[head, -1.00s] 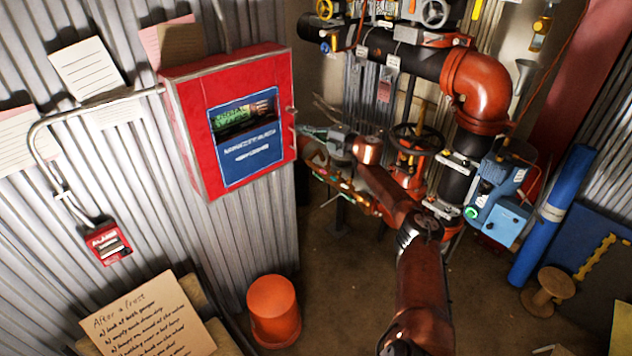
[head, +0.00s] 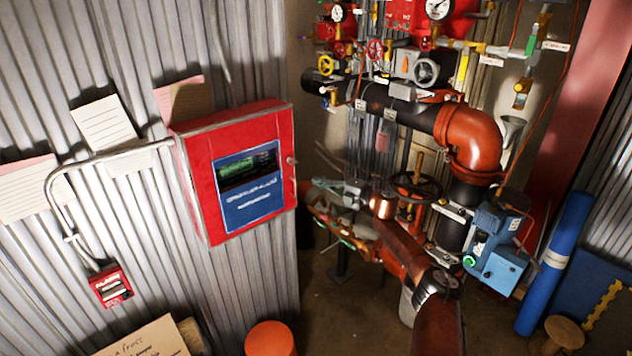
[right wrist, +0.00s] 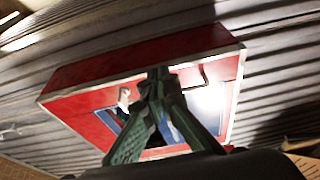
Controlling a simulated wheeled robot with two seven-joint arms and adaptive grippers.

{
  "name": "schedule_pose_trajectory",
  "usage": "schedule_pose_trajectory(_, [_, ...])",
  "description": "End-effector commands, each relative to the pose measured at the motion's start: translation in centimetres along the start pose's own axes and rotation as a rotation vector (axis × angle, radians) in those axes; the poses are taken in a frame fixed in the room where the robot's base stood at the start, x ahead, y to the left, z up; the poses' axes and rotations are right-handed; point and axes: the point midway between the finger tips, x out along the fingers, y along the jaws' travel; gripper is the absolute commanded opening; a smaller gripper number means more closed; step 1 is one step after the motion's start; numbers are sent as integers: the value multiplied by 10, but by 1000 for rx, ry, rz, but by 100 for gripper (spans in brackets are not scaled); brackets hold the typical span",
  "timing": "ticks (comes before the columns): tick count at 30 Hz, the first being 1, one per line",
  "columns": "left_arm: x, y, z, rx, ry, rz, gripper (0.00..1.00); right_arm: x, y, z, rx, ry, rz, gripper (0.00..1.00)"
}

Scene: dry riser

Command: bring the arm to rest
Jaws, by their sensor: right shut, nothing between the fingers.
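My right arm reaches up from the bottom right of the head view. Its gripper (head: 318,190) is beside the right edge of the red wall cabinet (head: 189,188), a little below the door's small handle, with a narrow gap seen between them. The gripper is shut and empty. In the right wrist view, the green-grey fingers (right wrist: 158,78) meet at their tips in front of the cabinet (right wrist: 80,100), which looks tilted there. The cabinet door is closed, with a dark window above a blue label. My left gripper is not in view.
Dark and orange pipes (head: 472,140) with valves and gauges stand behind and right of my right arm. A black handwheel (head: 416,186) is close to the wrist. A blue box (head: 497,262) sits farther right. An orange bucket (head: 270,340) stands on the floor below the cabinet.

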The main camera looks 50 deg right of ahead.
Motion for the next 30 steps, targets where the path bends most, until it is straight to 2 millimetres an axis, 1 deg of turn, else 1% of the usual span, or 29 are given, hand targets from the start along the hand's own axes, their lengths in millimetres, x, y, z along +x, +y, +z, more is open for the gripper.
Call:
schedule_pose_trajectory(1, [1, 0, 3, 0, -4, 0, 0, -12, -5, 7, 1, -4, -6, 0])
schedule_pose_trajectory(3, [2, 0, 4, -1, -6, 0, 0, -26, -5, 14, 1, -5, -5, 0])
schedule_pose_trajectory(6, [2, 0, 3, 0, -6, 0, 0, -42, -4, 22, 1, -6, -5, 0])
schedule_pose_trajectory(9, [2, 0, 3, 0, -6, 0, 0, -52, -3, 28, 1, -6, -3, 0])
schedule_pose_trajectory(14, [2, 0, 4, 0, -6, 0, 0, -59, -3, 31, 2, -4, -2, 0])
schedule_pose_trajectory(20, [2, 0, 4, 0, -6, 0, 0, -58, -3, 30, 2, -2, -1, 0])
schedule_pose_trajectory(22, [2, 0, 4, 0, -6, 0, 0, -59, -7, 31, 7, -5, -4, 0])
schedule_pose_trajectory(23, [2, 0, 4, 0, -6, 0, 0, -59, -12, 31, 13, -9, -7, 0])
schedule_pose_trajectory(26, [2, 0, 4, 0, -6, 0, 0, -61, -44, 35, 56, -38, -28, 0])
schedule_pose_trajectory(29, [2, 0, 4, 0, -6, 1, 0, -68, -104, 39, 132, -94, -67, 0])
schedule_pose_trajectory(30, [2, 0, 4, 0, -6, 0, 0, -73, -132, 40, 168, -121, -86, 0])
